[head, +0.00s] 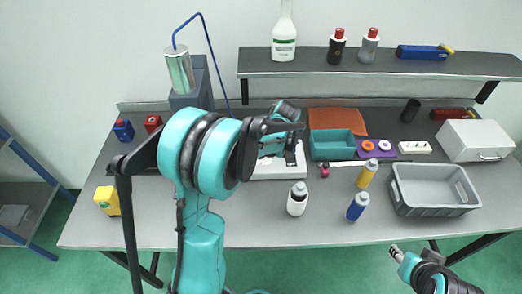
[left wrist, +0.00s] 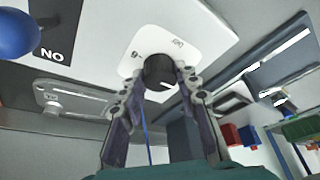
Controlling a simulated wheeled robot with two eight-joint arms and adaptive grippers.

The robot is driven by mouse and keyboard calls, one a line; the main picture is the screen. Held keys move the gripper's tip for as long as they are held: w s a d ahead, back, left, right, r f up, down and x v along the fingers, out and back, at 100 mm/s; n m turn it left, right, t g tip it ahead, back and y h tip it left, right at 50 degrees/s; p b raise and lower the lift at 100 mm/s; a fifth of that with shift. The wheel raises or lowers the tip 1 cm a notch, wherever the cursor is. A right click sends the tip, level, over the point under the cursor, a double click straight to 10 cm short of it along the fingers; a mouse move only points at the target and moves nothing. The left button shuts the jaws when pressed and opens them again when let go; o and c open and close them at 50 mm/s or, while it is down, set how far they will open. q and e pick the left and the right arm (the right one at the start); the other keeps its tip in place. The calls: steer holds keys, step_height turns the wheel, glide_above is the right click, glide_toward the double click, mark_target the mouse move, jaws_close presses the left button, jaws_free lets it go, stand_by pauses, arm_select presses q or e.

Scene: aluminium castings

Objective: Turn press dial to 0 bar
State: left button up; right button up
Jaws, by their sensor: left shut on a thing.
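In the left wrist view a round black dial (left wrist: 159,72) with a white pointer mark sits on a white panel (left wrist: 180,38) with small printed marks. My left gripper (left wrist: 160,84) has its two fingers on either side of the dial and is shut on it. The marks are too small to read surely, so the dial's setting cannot be told. In the head view my left gripper (head: 290,152) is over a white device (head: 272,172) on the bench, and my arm hides the dial. My right gripper (head: 396,253) is in front of the bench at lower right, away from everything.
A grey stand with a metal cylinder (head: 180,70) and blue hose stands at the back left. A white bottle (head: 297,198), a yellow bottle (head: 367,174) and a blue bottle (head: 357,207) stand near. A green tray (head: 337,145) and a grey crate (head: 436,210) lie right.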

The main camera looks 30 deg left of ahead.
stand_by(0.4)
arm_select(q)
steer(key=o, duration=1.2)
steer(key=shift+c, duration=0.2)
steer(key=v, duration=1.2)
steer(key=s+d+f+m+t+h, duration=0.1)
steer(key=s+d+m+t+h, duration=0.1)
steer(key=s+d+m, duration=0.3)
steer(key=s+d+f+m+t+h+b, duration=0.1)
steer(key=s+d+m+t, duration=0.3)
steer(key=s+m, duration=0.6)
steer(key=s+d+h, duration=0.1)
steer(key=s, duration=0.2)
steer(key=shift+d+f, duration=0.2)
steer(key=shift+f, duration=0.15)
